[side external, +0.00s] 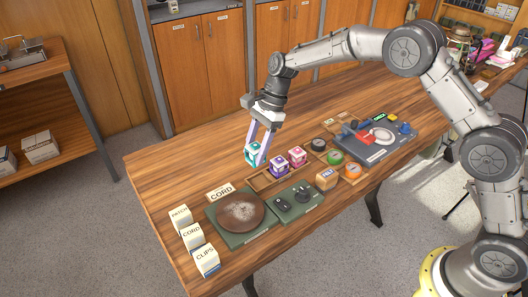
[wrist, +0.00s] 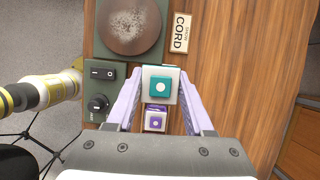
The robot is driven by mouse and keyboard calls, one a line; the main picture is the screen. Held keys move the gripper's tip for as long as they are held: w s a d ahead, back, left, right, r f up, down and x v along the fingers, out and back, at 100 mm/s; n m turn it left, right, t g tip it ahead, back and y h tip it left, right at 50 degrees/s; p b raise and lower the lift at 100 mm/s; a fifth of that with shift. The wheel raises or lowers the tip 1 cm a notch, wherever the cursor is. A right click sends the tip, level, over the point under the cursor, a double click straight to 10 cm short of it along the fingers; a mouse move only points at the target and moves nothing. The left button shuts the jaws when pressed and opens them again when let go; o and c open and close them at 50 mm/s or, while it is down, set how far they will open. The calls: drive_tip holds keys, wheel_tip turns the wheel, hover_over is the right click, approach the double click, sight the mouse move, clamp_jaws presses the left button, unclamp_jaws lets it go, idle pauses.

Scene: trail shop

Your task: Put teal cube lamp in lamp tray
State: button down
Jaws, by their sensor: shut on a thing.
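The teal cube lamp (side external: 253,153) has a white body with a teal top; it also shows in the wrist view (wrist: 160,86). My gripper (side external: 258,157) is shut on it, with a pale lilac finger on each side. The lamp appears held above the left end of the wooden lamp tray (side external: 261,182); the exact height is hard to tell. A purple cube lamp (side external: 278,167) and a pink cube lamp (side external: 297,156) stand in the tray. In the wrist view the purple lamp (wrist: 155,121) shows just behind the held one, and the tray is mostly hidden.
A green scale with a round brown plate (side external: 240,212) and a switch panel (side external: 295,201) stand at the front. A CORD sign (side external: 220,192) and several labelled boxes (side external: 192,235) are left. Round tins and a felt block (side external: 327,179) stand right. The table's back left is clear.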

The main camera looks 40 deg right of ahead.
drive_tip(key=f, duration=0.1)
drive_tip(key=d+f, duration=0.1)
drive_tip(key=f, duration=0.1)
drive_tip(key=shift+w+d, duration=0.2)
drive_tip(key=shift+d, duration=0.1)
drive_tip(key=shift+f, duration=2.15)
drive_tip(key=shift+f, duration=1.15)
idle(0.4)
unclamp_jaws()
drive_tip(key=shift+r, duration=0.1)
drive_tip(key=shift+r, duration=3.95)
